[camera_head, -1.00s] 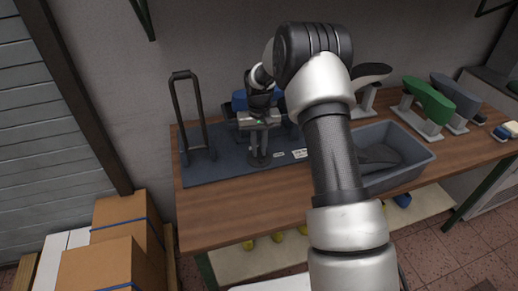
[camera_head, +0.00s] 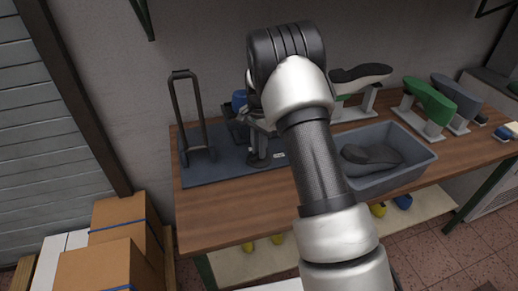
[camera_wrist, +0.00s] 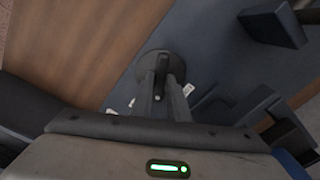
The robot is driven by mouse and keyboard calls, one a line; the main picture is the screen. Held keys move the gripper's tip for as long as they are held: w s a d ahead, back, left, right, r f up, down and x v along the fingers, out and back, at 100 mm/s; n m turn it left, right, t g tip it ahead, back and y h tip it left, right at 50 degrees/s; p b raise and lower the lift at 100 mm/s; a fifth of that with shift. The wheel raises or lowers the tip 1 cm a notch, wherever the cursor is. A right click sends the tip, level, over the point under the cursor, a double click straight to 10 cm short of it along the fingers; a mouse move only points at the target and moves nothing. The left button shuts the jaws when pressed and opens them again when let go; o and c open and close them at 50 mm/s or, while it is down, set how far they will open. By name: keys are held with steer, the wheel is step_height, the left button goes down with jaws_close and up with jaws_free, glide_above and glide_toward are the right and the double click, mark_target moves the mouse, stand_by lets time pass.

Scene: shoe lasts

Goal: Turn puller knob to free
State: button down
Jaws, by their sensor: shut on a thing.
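The puller knob (camera_wrist: 163,68) shows in the wrist view as a dark round disc with a raised dark bar across it. My gripper (camera_wrist: 161,92) points down at it, its two fingers closed on the bar. In the head view my gripper (camera_head: 257,152) is low over the puller's dark round base (camera_head: 257,161), on the blue-grey mat (camera_head: 215,169). The arm hides much of the puller, and the knob's markings cannot be read.
A dark upright frame (camera_head: 176,110) stands on the mat's left. A grey bin (camera_head: 425,165) holding a dark shoe last (camera_head: 370,158) is to the right. A green last on a stand (camera_head: 430,100) stands farther right. The wooden table's front strip (camera_head: 220,210) is clear.

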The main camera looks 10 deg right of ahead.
steer(key=m, duration=0.5)
steer(key=shift+r+m+p, duration=0.1)
steer(key=shift+m+p, duration=0.25)
steer(key=shift+m, duration=0.05)
stand_by(0.4)
steer(key=c, duration=1.7)
jaws_free()
step_height(320, 180, up, 17)
steer(key=shift+r+p, duration=0.2)
steer(key=shift+p, duration=0.25)
